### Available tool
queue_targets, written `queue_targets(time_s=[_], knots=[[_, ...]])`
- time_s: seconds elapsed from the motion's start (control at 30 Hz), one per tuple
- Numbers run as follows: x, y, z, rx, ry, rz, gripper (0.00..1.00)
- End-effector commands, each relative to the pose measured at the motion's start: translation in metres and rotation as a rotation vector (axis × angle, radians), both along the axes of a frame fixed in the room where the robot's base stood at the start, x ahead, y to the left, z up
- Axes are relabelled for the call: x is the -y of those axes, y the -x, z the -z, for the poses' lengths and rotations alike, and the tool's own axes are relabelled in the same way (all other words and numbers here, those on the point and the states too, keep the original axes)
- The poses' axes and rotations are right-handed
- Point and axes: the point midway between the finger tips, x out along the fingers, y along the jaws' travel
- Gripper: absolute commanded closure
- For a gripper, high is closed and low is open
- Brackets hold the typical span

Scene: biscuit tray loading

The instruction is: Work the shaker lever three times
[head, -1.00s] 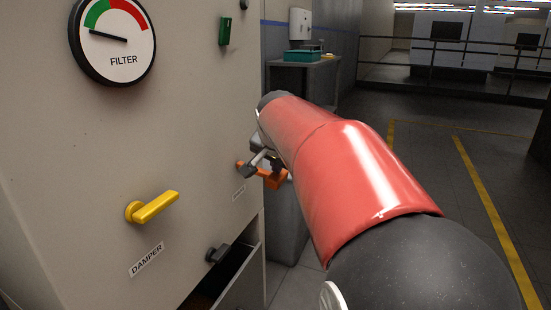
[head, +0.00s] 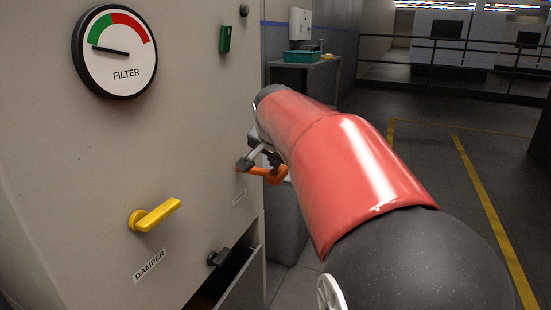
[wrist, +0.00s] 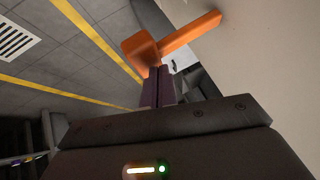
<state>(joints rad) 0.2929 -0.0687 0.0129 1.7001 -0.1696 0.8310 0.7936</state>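The orange shaker lever (head: 268,173) sticks out from the right edge of the beige cabinet front, above a small white label too small to read. In the wrist view the lever (wrist: 190,34) runs from the cabinet to a blocky orange end just beyond my fingertips. My gripper (head: 250,163) is at the lever in the head view, partly hidden by my red arm. In the wrist view my gripper (wrist: 158,74) has its two dark fingers side by side with almost no gap. The fingertips are at the lever's end; whether they touch it is unclear.
A grey bin (head: 286,225) stands behind the lever. Open floor lies right.

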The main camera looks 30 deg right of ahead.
Motion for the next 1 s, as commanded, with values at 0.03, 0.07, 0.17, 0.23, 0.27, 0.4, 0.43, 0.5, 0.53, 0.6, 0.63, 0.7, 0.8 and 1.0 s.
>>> queue_targets(time_s=[0.03,0.07,0.17,0.23,0.27,0.4,0.43,0.5,0.53,0.6,0.63,0.7,0.8,1.0], knots=[[-0.001,-0.001,-0.005,-0.001,0.000,-0.001,1.00],[-0.001,-0.001,-0.007,-0.001,0.000,-0.001,1.00],[-0.002,-0.002,-0.013,-0.001,0.000,-0.001,1.00],[-0.002,-0.003,-0.017,-0.001,0.000,-0.001,1.00],[-0.003,-0.003,-0.019,0.000,0.000,-0.002,1.00],[-0.004,-0.004,-0.027,0.000,0.001,-0.002,1.00],[-0.004,-0.005,-0.029,0.000,0.001,-0.002,1.00],[-0.004,-0.005,-0.031,0.000,0.001,-0.002,1.00],[-0.004,-0.005,-0.031,0.000,0.001,-0.002,1.00],[-0.004,-0.005,-0.031,0.000,0.001,-0.001,1.00],[-0.004,-0.005,-0.031,0.000,0.001,-0.001,1.00],[-0.004,-0.005,-0.030,0.000,0.001,-0.001,1.00],[-0.004,-0.005,-0.030,0.000,0.001,-0.001,1.00],[-0.005,-0.006,-0.040,0.000,0.000,-0.001,1.00]])
